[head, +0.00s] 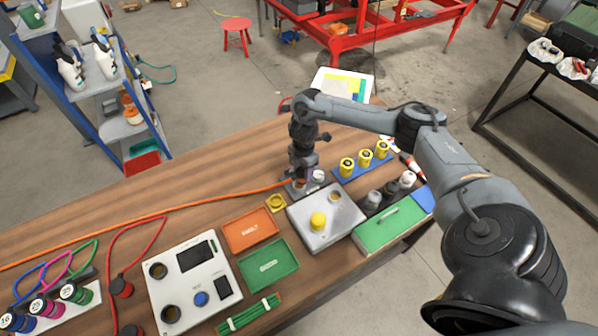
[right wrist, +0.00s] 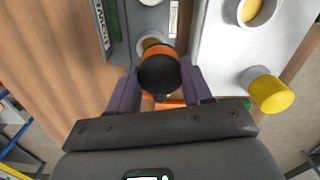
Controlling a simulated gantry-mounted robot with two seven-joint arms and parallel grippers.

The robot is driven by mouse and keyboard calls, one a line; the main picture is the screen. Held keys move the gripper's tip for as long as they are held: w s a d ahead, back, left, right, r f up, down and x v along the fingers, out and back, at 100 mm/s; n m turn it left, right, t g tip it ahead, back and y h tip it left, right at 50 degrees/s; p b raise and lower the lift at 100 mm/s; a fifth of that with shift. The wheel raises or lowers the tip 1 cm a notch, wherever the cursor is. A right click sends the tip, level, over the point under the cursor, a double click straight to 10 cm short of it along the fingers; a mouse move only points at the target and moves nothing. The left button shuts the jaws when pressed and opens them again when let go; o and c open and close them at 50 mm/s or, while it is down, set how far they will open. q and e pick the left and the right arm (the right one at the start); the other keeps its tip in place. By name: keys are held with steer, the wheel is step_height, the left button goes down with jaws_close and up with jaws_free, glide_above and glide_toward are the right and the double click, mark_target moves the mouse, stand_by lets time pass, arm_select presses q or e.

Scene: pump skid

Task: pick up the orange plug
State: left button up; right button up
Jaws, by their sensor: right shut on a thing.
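My right gripper (head: 302,182) points down at the back edge of the grey box, and in the right wrist view its two fingers are shut on the orange plug (right wrist: 160,74). The plug shows a round black end with an orange band. An orange cable (head: 190,206) runs from the left across the table to my right gripper. Just beyond the plug is a round socket (right wrist: 149,40) in a grey block; I cannot tell whether the plug touches it. In the head view the gripper hides most of the plug. My left gripper is not in view.
The grey box (head: 336,228) with a yellow cap (head: 318,221) is beside the gripper. A blue rack with yellow cylinders (head: 365,152) stands behind right. Orange (head: 250,231) and green (head: 268,266) trays lie in front. The back left table is mostly clear.

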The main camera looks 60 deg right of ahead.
steer(key=s+a+r, duration=0.1)
steer(key=s+r, duration=0.5)
steer(key=s, duration=0.4)
steer(key=shift+a, duration=0.15)
